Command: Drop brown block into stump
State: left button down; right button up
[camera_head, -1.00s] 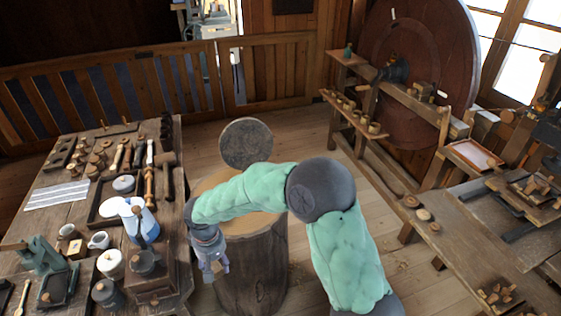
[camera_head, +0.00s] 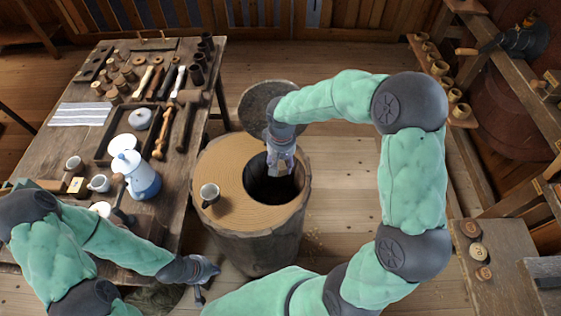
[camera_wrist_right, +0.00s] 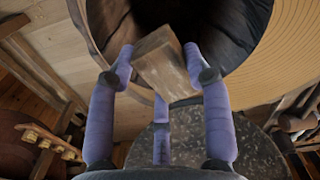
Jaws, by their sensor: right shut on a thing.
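The brown block (camera_wrist_right: 166,66) is a small wooden piece held between the purple fingers of my right gripper (camera_head: 281,168). In the right wrist view it hangs over the dark opening of the stump. The stump (camera_head: 225,232) is a thick upright log with a pale ringed top and a round hole (camera_head: 268,190) towards its right side. My right gripper is shut on the block and points down at the hole; how deep the block sits is unclear. My left gripper (camera_head: 206,278) is low beside the table's right edge; its fingers are too small to read.
A dark round disc (camera_head: 262,104) stands behind the stump. A crowded workbench (camera_head: 85,138) with a blue-white pot (camera_head: 140,178) is on the left. A bench with turned pieces (camera_head: 480,255) is on the right.

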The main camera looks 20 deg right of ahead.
aim_at(282, 162)
jog(key=shift+f, duration=0.55)
notch_tip(282, 162, down, 4)
jog(key=b, duration=0.3)
jog(key=shift+f+b, duration=0.1)
jog(key=shift+b, duration=0.2)
jog(key=o, duration=1.1)
jog(key=shift+c, duration=0.2)
notch_tip(282, 162, up, 12)
jog(key=shift+r, duration=0.1)
